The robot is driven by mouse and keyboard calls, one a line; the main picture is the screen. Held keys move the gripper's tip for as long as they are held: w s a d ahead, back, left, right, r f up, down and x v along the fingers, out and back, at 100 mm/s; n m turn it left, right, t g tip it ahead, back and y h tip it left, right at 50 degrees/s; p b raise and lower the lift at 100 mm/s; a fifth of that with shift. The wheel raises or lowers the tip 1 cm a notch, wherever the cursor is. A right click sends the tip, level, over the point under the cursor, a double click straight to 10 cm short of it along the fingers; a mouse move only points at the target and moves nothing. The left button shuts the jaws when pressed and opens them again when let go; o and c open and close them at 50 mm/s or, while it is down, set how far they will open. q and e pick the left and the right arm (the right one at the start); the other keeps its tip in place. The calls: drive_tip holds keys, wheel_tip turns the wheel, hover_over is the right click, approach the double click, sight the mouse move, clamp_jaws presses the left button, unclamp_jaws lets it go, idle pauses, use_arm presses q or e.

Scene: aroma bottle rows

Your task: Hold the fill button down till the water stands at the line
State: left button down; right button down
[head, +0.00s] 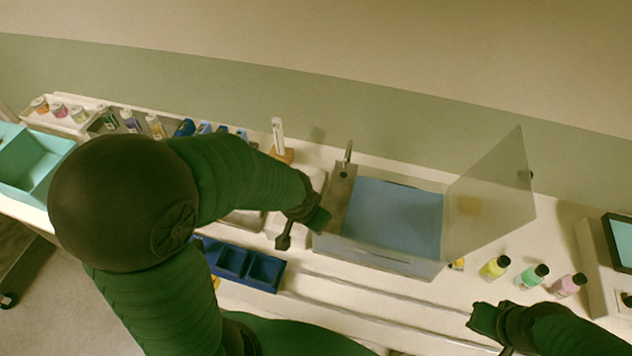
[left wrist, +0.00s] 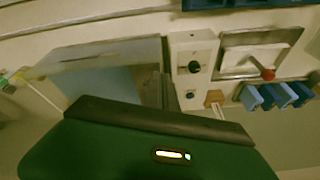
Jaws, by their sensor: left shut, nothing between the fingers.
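A clear-walled tank (head: 375,259) with a raised clear lid (head: 497,195) stands mid-counter in the head view; its inside looks flat blue (head: 392,215). A faucet (head: 347,157) rises at its back left. I cannot tell which is the fill button. No water line is readable. My left gripper (head: 319,220) is shut and empty at the tank's left side. My right gripper (head: 485,318) is at lower right, jaws unclear.
Yellow (head: 494,267), green (head: 532,276) and pink (head: 568,285) bottles stand right of the tank. A blue divided tray (head: 265,271) lies at front left. A teal bin (head: 40,160) and a rack of small jars (head: 60,112) are at far left. A screen device (head: 600,260) stands at right.

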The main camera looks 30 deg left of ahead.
use_arm(q)
drive_tip(key=w+a+f+m+t+h+p, duration=0.2)
drive_tip(key=w+a+m+t, duration=0.3)
drive_tip(key=w+a+m, duration=0.5)
drive_tip(key=w+a+f+p, duration=0.1)
drive_tip(key=w+a, duration=0.3)
drive_tip(key=w, duration=0.5)
drive_tip(key=shift+a, duration=0.2)
wheel_tip(320, 180, down, 8)
drive_tip(key=b, duration=0.7)
drive_tip(key=shift+r, duration=0.15)
drive_tip(key=shift+d+f+b, duration=0.2)
drive_tip(key=shift+f+b, duration=0.3)
drive_tip(key=shift+b, duration=0.15)
